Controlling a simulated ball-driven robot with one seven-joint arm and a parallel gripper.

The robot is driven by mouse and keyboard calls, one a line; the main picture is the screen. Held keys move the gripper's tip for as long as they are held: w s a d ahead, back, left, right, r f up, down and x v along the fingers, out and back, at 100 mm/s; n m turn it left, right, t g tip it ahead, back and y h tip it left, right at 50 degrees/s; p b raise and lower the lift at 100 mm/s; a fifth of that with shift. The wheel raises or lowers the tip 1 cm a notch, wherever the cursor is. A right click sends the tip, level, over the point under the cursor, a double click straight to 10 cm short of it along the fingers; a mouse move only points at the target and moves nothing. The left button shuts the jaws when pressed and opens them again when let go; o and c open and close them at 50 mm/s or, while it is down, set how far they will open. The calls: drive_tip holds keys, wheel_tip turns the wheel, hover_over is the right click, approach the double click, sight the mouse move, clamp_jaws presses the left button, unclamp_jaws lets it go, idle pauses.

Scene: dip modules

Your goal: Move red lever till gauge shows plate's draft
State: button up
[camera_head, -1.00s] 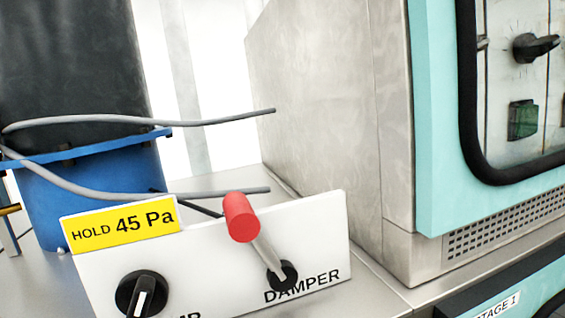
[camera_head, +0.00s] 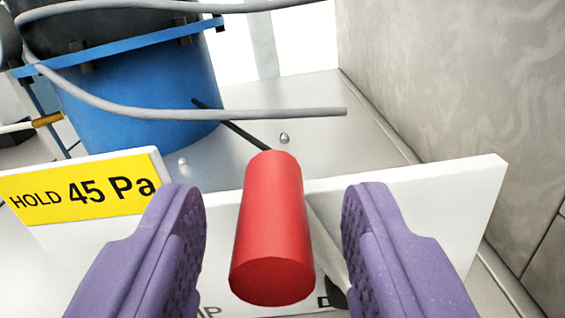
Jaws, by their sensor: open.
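The red lever handle (camera_head: 270,225) stands up from the white damper panel (camera_head: 420,205), on a pale shaft that is partly hidden. My gripper (camera_head: 273,225) is open, with one purple finger on each side of the red handle. A gap shows between the handle and each finger. The yellow plate (camera_head: 85,190) on the panel's left reads "HOLD 45 Pa". No gauge shows in this view.
A blue and black cylinder (camera_head: 140,95) stands behind the panel at left, with grey hoses (camera_head: 200,112) in front of it. A grey metal cabinet (camera_head: 460,90) stands at right. The metal top (camera_head: 310,105) between them is mostly clear.

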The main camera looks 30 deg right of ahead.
drive_tip(key=shift+w+d, duration=0.15)
drive_tip(key=shift+w, duration=0.05)
drive_tip(key=shift+c, duration=0.5)
clamp_jaws()
